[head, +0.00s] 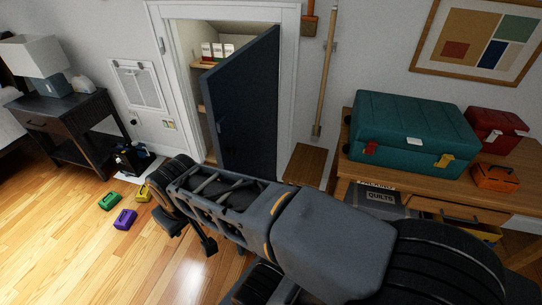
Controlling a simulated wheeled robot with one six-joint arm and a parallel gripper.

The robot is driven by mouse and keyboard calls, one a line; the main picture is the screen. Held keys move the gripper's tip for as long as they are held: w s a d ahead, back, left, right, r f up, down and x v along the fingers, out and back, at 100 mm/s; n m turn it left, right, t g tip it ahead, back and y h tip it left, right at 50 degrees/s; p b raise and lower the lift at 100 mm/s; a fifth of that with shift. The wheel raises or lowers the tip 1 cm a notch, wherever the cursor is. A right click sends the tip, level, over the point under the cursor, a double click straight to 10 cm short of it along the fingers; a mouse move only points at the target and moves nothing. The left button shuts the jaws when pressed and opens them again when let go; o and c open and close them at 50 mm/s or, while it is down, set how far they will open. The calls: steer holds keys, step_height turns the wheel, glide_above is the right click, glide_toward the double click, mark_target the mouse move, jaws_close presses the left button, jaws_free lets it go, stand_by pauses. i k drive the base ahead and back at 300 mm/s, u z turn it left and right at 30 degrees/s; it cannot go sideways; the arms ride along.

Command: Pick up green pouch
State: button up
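A small green pouch (110,201) lies on the wooden floor at the left in the head view. A purple pouch-like item (125,219) lies just to its lower right, and a yellow one (143,193) lies to its right. My arm reaches from the lower right towards the left, and its dark end with my gripper (170,220) is right of these items, with floor between it and the green pouch. Nothing covers the green pouch.
A dark nightstand (62,110) with a lamp (38,65) stands at upper left, with a dark bag (130,158) on the floor beside it. An open dark door (247,110) stands behind my arm. A desk (400,181) with a teal case (410,130) is at right. Floor at lower left is clear.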

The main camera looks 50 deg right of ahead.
mark_target(113, 198)
steer(key=u, duration=0.05)
steer(key=k, duration=0.6)
steer(key=z, duration=1.2)
steer(key=i, duration=1.2)
steer(key=u, duration=2.35)
steer(key=i, duration=2.3)
steer(key=z, duration=0.05)
